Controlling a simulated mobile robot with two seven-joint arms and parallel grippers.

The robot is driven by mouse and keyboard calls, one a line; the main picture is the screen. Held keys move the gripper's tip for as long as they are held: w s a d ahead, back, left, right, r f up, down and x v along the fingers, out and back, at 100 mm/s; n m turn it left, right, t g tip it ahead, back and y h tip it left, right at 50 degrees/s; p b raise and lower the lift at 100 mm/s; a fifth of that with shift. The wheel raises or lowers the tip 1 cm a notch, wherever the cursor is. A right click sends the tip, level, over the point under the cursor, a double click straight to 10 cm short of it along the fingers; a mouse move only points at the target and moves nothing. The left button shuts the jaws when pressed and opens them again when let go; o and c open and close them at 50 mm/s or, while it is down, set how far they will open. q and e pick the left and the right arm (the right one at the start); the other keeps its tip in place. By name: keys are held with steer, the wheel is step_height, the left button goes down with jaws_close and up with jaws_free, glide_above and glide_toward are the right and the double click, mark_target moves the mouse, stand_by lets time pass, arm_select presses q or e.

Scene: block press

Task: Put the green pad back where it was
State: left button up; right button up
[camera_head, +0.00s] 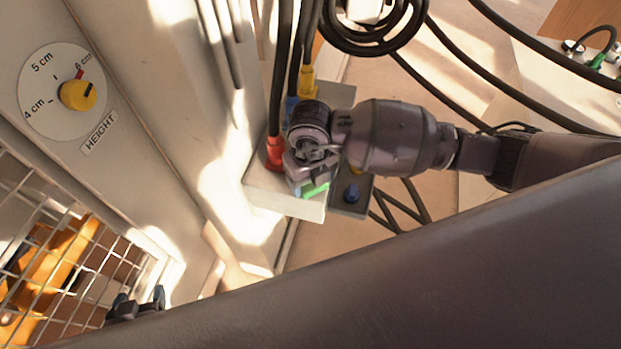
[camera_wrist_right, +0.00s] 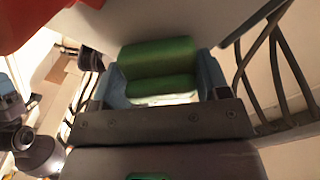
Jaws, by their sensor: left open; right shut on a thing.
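The green pad (camera_wrist_right: 158,62) sits between the blue-grey finger pads of my right gripper (camera_wrist_right: 160,85) in the right wrist view. My right gripper is shut on it. In the head view a green strip of the pad (camera_head: 315,190) shows just below my right gripper (camera_head: 308,175), over the front of a light grey block (camera_head: 285,203). I cannot tell whether the pad touches the block. My left gripper (camera_head: 138,303) is open and empty at the lower left, beside a wire mesh, with its arm hidden by a dark arm link of mine.
A red plug (camera_head: 274,153), a blue plug and a yellow plug (camera_head: 307,80) with cables stand behind my right gripper. A dark box with a blue button (camera_head: 351,192) adjoins the block. A height dial (camera_head: 77,95) is on the left panel. Loose cables hang at the right.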

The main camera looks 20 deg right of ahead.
steer(key=shift+f, duration=0.3)
steer(key=shift+f, duration=0.15)
steer(key=o, duration=0.9)
step_height(320, 180, up, 12)
steer(key=shift+r, duration=0.15)
stand_by(0.4)
